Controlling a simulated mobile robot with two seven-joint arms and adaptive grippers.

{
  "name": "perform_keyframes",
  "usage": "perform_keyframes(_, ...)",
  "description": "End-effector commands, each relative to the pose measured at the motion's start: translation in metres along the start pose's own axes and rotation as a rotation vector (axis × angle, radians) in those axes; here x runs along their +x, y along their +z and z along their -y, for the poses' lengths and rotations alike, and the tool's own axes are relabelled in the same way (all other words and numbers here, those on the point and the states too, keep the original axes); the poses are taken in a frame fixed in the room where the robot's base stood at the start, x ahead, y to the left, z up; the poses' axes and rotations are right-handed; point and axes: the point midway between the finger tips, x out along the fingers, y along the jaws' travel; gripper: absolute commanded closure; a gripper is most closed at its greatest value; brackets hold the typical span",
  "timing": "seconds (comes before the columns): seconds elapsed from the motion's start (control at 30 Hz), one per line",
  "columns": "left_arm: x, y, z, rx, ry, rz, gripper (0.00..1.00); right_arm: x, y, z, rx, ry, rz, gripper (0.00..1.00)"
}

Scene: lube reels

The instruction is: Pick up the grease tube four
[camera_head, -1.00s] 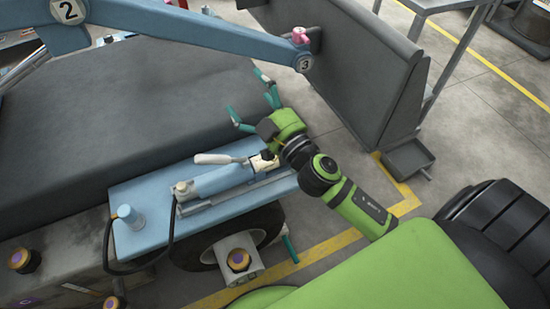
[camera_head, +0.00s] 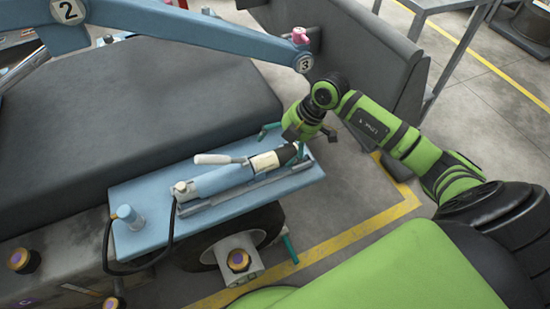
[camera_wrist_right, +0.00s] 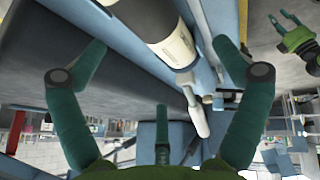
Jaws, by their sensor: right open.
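The grease tube, a blue cylinder (camera_head: 222,180) with a white band and a dark right end, lies on the light blue shelf (camera_head: 130,192). No number four shows on it. My right gripper (camera_head: 286,139) is over its right end, one teal finger on the far side and another near the dark end. In the right wrist view the tube (camera_wrist_right: 172,42) lies between the spread fingers of my right gripper (camera_wrist_right: 160,48), with no visible grip. My left gripper, apparently the green one with spread teal fingers (camera_wrist_right: 283,22), is in the upper right of that view, away from the tube.
A blue boom (camera_head: 200,32) marked 2 and 3 crosses above. A grey padded block (camera_head: 130,100) stands behind the shelf. A dark hose (camera_head: 108,245) hangs at the shelf's left. A dark grey panel (camera_head: 375,75) stands behind my right arm; open floor (camera_head: 350,200) lies right of the shelf.

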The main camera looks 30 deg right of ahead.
Motion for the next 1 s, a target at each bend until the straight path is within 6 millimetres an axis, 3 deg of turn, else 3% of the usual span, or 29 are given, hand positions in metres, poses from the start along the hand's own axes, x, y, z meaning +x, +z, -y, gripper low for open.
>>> perform_keyframes(0.43,-0.003,0.003,-0.004,-0.009,0.004,0.046,0.6,0.059,-0.001,-0.002,-0.002,0.0,-0.005,0.02)
perform_keyframes(1.0,-0.007,0.003,-0.004,-0.009,0.005,0.054,0.6,0.065,-0.001,-0.001,-0.003,-0.001,-0.004,0.02)
